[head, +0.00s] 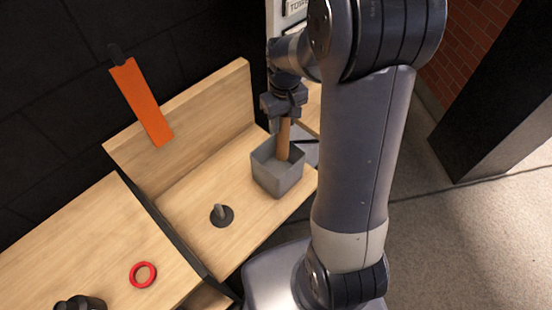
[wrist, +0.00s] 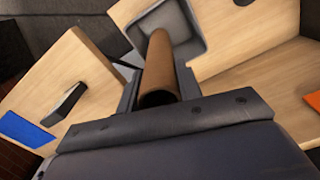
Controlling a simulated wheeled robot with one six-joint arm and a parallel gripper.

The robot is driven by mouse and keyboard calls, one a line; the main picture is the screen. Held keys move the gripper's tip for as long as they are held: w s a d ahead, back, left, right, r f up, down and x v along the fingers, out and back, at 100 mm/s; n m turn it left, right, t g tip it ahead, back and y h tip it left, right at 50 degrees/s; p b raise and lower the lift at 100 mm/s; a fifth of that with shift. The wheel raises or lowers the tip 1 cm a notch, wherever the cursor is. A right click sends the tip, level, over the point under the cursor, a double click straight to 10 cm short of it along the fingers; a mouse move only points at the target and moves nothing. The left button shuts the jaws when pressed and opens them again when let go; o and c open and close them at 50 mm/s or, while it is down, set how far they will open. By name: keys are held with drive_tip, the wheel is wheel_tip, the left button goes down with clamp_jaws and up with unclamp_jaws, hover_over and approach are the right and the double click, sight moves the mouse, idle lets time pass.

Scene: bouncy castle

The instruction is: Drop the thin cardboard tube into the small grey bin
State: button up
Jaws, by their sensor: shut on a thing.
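The thin cardboard tube (head: 284,138) is brown and held upright in my gripper (head: 283,118), which is shut on its upper part. In the head view the tube's lower end is inside the opening of the small grey bin (head: 278,178). The bin is square and open-topped and stands on the wooden bench. In the wrist view the tube (wrist: 158,70) runs away from my gripper (wrist: 157,92) toward the grey bin (wrist: 188,50). Whether the tube touches the bin's floor is hidden.
A dark peg on a round base (head: 221,214) stands on the bench left of the bin. A red ring (head: 143,274) lies on the nearer wooden surface. An orange strip (head: 142,102) is at the back panel. A blue flat piece (wrist: 28,130) shows in the wrist view.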

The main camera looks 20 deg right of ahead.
wheel_tip(320, 180, down, 7)
drive_tip(key=b, duration=0.4)
drive_tip(key=shift+d, duration=0.15)
drive_tip(key=o, duration=1.3)
wheel_tip(320, 180, up, 11)
drive_tip(key=shift+f+b, duration=0.1)
drive_tip(key=shift+b, duration=0.3)
